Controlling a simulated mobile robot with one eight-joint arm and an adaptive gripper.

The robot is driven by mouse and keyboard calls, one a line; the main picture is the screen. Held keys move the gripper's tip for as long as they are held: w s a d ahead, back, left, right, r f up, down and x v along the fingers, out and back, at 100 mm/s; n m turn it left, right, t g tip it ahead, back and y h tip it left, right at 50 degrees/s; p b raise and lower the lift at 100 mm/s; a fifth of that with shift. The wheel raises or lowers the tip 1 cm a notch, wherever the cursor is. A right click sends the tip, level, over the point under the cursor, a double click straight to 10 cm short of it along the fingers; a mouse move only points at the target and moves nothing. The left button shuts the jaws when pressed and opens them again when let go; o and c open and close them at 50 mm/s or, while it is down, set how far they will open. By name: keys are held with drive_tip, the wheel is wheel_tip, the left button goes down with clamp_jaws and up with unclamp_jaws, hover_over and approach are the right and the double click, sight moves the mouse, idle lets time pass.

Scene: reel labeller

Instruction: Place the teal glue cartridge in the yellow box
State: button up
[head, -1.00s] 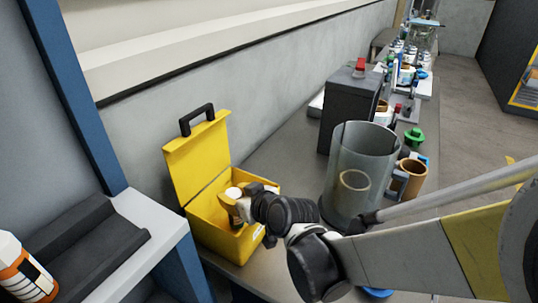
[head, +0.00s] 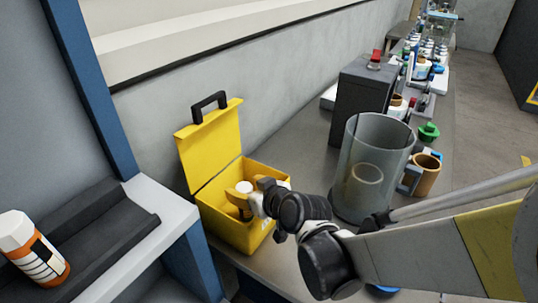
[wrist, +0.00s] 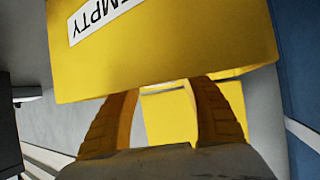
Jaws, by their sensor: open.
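The yellow box (head: 262,176) stands on the bench with its lid raised at the back. My gripper (head: 241,197) is open at the box's opening, its orange-brown fingers over or inside it. A small white rounded thing shows by the fingers; I cannot tell what it is. In the wrist view the open fingers of my gripper (wrist: 166,92) reach toward the yellow box (wrist: 180,55), whose wall with an upside-down "EMPTY" label fills the top. Nothing is seen held between them. I cannot make out a teal glue cartridge in either view.
A large clear grey jug (head: 355,150) stands right of the box, close to my arm. A brown mug (head: 428,176) and a dark case (head: 358,105) are near it. An orange-and-white bottle (head: 37,250) lies on the left shelf. The wall runs behind the bench.

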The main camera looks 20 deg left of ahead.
drive_tip(key=p+v, duration=0.4)
drive_tip(key=v, duration=0.7)
drive_tip(key=d+r+m+h, duration=0.2)
drive_tip(key=d+m+h, duration=0.3)
drive_tip(key=d, duration=1.3)
drive_tip(key=s+d+m+h, duration=0.2)
drive_tip(key=s+d, duration=0.1)
drive_tip(key=d, duration=0.4)
drive_tip(key=s+d+r+m+h, duration=0.1)
drive_tip(key=s+d+m+h, duration=0.1)
drive_tip(key=d, duration=0.6)
drive_tip(key=shift+s+d+m+g, duration=0.3)
drive_tip(key=shift+s+m, duration=0.3)
drive_tip(key=shift+s, duration=0.65)
drive_tip(key=shift+r, duration=0.15)
